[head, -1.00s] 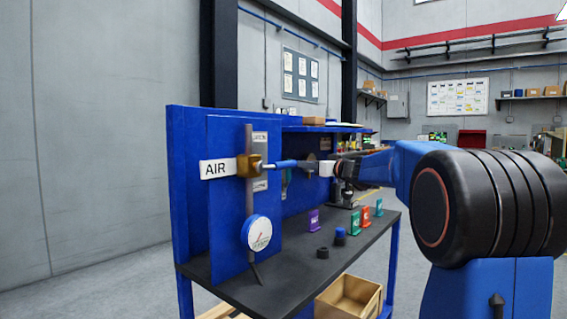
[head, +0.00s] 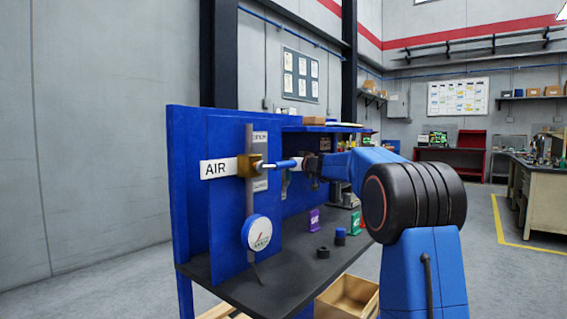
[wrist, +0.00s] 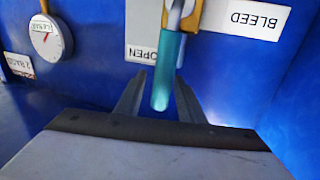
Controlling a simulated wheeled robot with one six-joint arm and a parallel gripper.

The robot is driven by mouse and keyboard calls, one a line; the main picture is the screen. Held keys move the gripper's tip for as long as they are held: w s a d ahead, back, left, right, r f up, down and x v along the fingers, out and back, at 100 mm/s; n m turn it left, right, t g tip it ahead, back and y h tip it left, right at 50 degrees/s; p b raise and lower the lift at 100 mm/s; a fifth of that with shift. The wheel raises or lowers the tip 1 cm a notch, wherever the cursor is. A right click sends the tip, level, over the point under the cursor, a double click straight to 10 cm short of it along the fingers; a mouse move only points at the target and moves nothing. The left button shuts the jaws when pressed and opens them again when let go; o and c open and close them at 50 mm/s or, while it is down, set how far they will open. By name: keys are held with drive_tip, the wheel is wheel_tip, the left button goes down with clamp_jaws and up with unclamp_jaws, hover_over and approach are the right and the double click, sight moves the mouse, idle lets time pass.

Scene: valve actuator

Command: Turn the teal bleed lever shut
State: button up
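The teal bleed lever (wrist: 169,72) hangs from a brass and grey valve fitting (wrist: 182,14) at the top of the wrist view. Its free end points down toward my gripper (wrist: 160,102). The two grey fingers stand apart, one on each side of the lever's lower end, with gaps visible. A white OPEN label (wrist: 143,52) lies beside the lever, and a BLEED label (wrist: 252,18) is at upper right. In the head view my gripper (head: 306,164) is at the blue panel, beyond the blue-handled AIR valve; I cannot make out the teal lever there.
The AIR valve's blue handle (head: 281,164) sticks out to the right, close to my gripper in the head view. A round gauge (head: 257,232) hangs below it.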

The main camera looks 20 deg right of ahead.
drive_tip(key=shift+w, duration=0.3)
drive_tip(key=shift+a, duration=0.1)
clamp_jaws()
